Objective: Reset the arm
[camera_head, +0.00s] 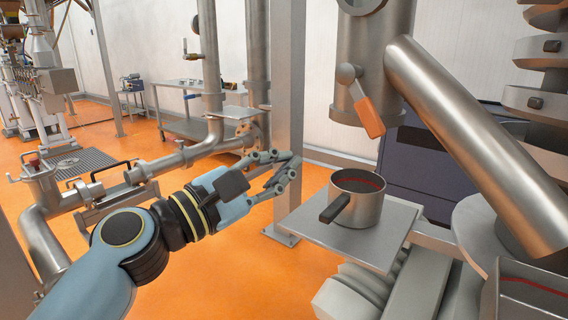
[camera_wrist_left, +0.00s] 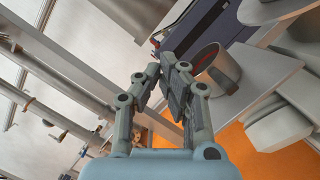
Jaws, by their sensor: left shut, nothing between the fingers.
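My left arm comes in from the left in the head view. Its gripper (camera_head: 292,160) is in the air to the left of a steel pot, with its fingers pointing right. The fingers are together and hold nothing; they also show in the left wrist view (camera_wrist_left: 163,75). The steel pot (camera_head: 362,208) has a dark handle and a red line inside. It stands upright on a flat metal plate (camera_head: 312,228), apart from the gripper. The pot also shows beyond the fingers in the left wrist view (camera_wrist_left: 222,68). My right gripper is in neither view.
A steel outlet with an orange-handled valve (camera_head: 368,117) hangs above the pot. A thick slanted pipe (camera_head: 475,140) fills the right side. A vertical post (camera_head: 288,100) stands behind my left gripper. Pipework (camera_head: 185,155) runs behind my left arm. Orange floor shows between.

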